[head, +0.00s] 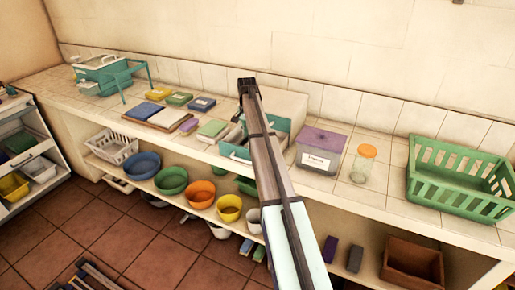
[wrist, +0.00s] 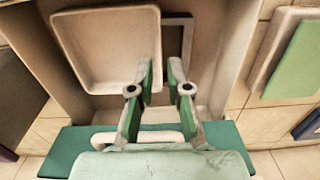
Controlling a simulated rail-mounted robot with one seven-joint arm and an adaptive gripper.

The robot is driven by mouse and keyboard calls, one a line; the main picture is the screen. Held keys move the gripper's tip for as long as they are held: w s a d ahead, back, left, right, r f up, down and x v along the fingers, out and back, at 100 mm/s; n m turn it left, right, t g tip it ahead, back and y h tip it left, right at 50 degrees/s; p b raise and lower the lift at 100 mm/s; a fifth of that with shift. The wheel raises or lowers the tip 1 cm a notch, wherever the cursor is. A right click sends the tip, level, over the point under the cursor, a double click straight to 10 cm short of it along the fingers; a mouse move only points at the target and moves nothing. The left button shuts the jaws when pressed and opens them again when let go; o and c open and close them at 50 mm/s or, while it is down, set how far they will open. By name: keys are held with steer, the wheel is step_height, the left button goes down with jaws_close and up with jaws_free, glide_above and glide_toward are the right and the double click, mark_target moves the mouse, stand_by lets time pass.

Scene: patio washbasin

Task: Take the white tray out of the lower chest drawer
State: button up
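The white tray (wrist: 105,45) lies in the open drawer in the wrist view, filling its left part. The drawer's teal front (wrist: 58,150) and pale handle are at the bottom of that view, partly behind my gripper. My gripper (wrist: 165,65) is over the drawer, its two green-padded fingers apart with a visible gap. The left finger overlaps the tray's right rim; I cannot tell whether it touches. In the head view the white chest (head: 285,102) stands on the counter, with its teal drawer front (head: 234,153) pulled out. My arm hides much of the drawer.
A dark rectangular frame (wrist: 184,40) lies right of the tray. On the counter, a purple-lidded box (head: 321,149), an orange-lidded jar (head: 363,164) and a green basket (head: 458,178) stand right of the chest. Books and a board (head: 158,117) lie to its left.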

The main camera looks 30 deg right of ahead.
step_height(320, 180, down, 5)
steer(key=shift+p, duration=0.95)
jaws_close()
steer(key=shift+r, duration=0.1)
